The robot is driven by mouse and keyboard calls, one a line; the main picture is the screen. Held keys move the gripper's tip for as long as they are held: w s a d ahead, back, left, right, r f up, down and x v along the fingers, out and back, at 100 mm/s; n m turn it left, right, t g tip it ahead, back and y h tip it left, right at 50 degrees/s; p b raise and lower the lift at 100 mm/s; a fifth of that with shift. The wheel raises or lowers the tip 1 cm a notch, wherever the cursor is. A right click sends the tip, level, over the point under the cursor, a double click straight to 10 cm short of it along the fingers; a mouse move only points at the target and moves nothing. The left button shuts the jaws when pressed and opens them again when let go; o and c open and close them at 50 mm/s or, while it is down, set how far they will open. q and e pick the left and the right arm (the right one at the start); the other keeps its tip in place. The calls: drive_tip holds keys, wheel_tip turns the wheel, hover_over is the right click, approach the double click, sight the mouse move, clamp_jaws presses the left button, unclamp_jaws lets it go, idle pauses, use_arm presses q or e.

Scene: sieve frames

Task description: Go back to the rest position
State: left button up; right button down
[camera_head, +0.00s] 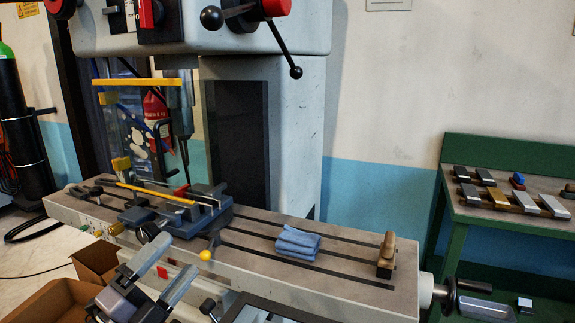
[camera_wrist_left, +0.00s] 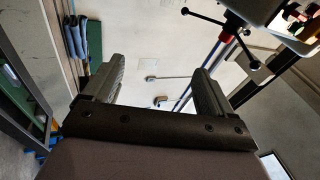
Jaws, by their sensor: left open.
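My left gripper (camera_head: 182,250) is at the lower left of the head view, in front of the machine table (camera_head: 345,285). Its two fingers are apart with nothing between them. In the left wrist view the gripper (camera_wrist_left: 158,68) also shows both fingers spread, with only background between them. It appears clear of the vise (camera_head: 180,212) on the table, though the exact gap is hard to judge. My right gripper does not show in either view.
A folded blue cloth (camera_head: 298,242) and a wooden-handled brush (camera_head: 386,255) lie on the slotted table. Cardboard boxes (camera_head: 50,303) stand at the lower left. A green bench (camera_head: 455,215) with metal blocks is at the right. A lever (camera_head: 283,50) juts from the machine head.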

use_arm(q)
drive_tip(key=s+a+f+n+g+y, duration=0.15)
drive_tip(key=s+f+n+y, duration=0.25)
drive_tip(key=f+n, duration=0.45)
drive_tip(key=s+a+f+n+g+y, duration=0.15)
drive_tip(key=s+f+n+y, duration=0.35)
drive_tip(key=f, duration=0.7)
drive_tip(key=s+d+f+n+g, duration=0.1)
drive_tip(key=s+f+n+g, duration=0.4)
drive_tip(key=s+f+n, duration=0.3)
drive_tip(key=s+f, duration=0.3)
drive_tip(key=f, duration=0.2)
drive_tip(key=shift+s+d+f+g+y, duration=0.2)
drive_tip(key=shift+d+f+g+y, duration=0.05)
drive_tip(key=shift+g+y, duration=0.05)
